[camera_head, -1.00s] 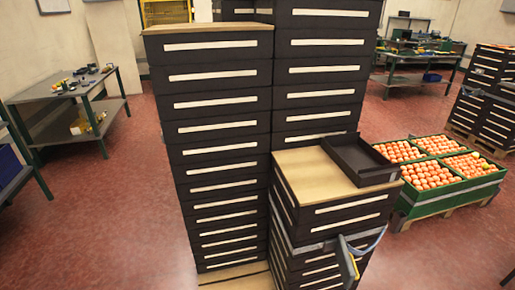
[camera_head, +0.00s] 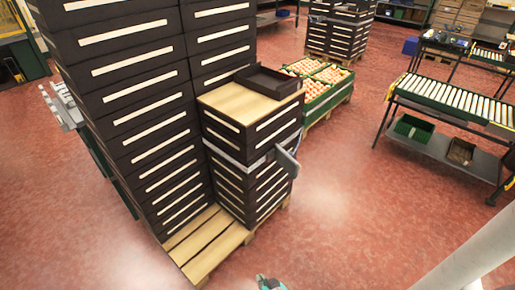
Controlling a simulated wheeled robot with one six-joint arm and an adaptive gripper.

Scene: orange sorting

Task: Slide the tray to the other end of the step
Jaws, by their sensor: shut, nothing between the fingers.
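The tray (camera_head: 278,81) is a shallow, dark, open box. It looks empty and lies flat on the step (camera_head: 229,103), a low stack of dark drawer-like crates with a light wooden top. The tray sits at the right, far end of the top, by the edge. The left, near end of the top is bare. My gripper is not in view, so nothing of mine is seen touching the tray. A pale arm link of mine crosses the lower right corner. A small teal part at the bottom edge is cut off, and I cannot tell what it is.
A tall dark crate stack (camera_head: 139,110) stands against the step's left side. A strap with a grey fitting (camera_head: 288,162) sticks out from the step's right side. A green crate of oranges (camera_head: 318,97) stands behind. A roller table (camera_head: 450,105) is at right. The front red floor is clear.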

